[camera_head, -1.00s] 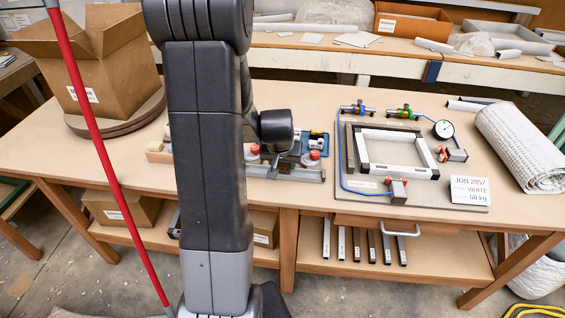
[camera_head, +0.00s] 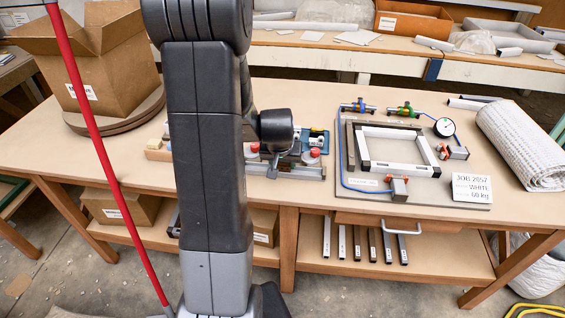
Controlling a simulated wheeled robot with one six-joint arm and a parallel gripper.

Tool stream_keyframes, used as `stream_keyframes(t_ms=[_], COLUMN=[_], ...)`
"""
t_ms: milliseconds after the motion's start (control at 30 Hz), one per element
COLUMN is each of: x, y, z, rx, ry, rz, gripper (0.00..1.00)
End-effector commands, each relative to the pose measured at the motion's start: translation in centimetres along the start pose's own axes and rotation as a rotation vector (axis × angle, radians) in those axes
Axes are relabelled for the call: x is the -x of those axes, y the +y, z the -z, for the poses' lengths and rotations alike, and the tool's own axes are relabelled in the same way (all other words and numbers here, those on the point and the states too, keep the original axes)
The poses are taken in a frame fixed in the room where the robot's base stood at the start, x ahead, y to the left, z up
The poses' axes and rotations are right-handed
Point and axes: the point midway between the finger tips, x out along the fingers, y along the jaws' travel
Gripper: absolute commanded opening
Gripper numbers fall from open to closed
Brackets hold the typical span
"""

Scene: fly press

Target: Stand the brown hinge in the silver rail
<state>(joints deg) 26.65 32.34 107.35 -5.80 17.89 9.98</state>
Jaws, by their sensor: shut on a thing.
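The silver rail (camera_head: 303,173) lies along the front of a fixture on the table, just right of my arm. Its left part is hidden behind my arm. My gripper (camera_head: 272,170) points down from the black wrist, at the rail's visible left part. It is mostly hidden and shows only as a small dark shape. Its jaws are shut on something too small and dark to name. I cannot make out the brown hinge anywhere. I cannot tell whether the held thing touches the rail.
Red-topped parts (camera_head: 314,153) stand just behind the rail. A board with a black-and-white frame (camera_head: 397,168), gauge (camera_head: 444,127) and blue tube lies to the right. A cardboard box (camera_head: 100,60) stands at the back left. The table front left of my arm is clear.

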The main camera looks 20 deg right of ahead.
Motion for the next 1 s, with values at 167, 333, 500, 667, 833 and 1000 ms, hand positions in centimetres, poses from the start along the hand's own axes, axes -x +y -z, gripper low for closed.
stream_keyframes(t_ms=[167,333,500,667,833,1000], x=[-0.26,-0.29,-0.34,-0.37,-0.38,-0.39], y=[-0.01,-0.01,0.0,0.05,0.05,0.05], z=[-0.15,-0.22,-0.29,-0.32,-0.3,-0.28], rx=[0.0,0.0,0.0,-0.001,-0.002,-0.002], ry=[-0.002,-0.004,-0.006,-0.006,-0.006,-0.005], rz=[0.0,0.0,0.0,-0.001,-0.001,-0.001], gripper=[0.25,0.25,0.57,0.7,0.7,0.73])
